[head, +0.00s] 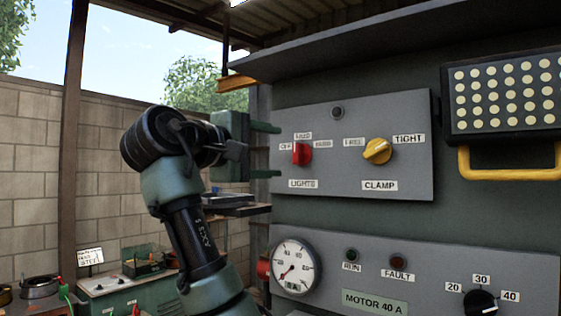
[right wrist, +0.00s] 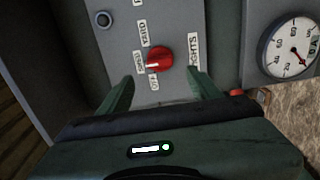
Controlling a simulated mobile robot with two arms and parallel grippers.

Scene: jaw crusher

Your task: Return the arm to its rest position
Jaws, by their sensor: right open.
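My right gripper (head: 267,151) is open and empty in the head view. Its two green fingers point right toward the grey control panel (head: 345,115). The red LIGHTS knob (head: 302,153) is just beyond the fingertips, at a height between them. In the right wrist view, the red knob (right wrist: 160,59) lies ahead between the open fingers (right wrist: 160,76), with a visible gap to them. My right forearm rises from the bottom of the head view and bends at the dark wrist joint. My left gripper is not in view.
A yellow CLAMP knob (head: 377,151) is right of the red knob. Below are a round gauge (head: 296,267) and a black dial (head: 481,301). A lamp panel with a yellow handle (head: 508,175) juts out at right. A green box (head: 120,296) stands lower left.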

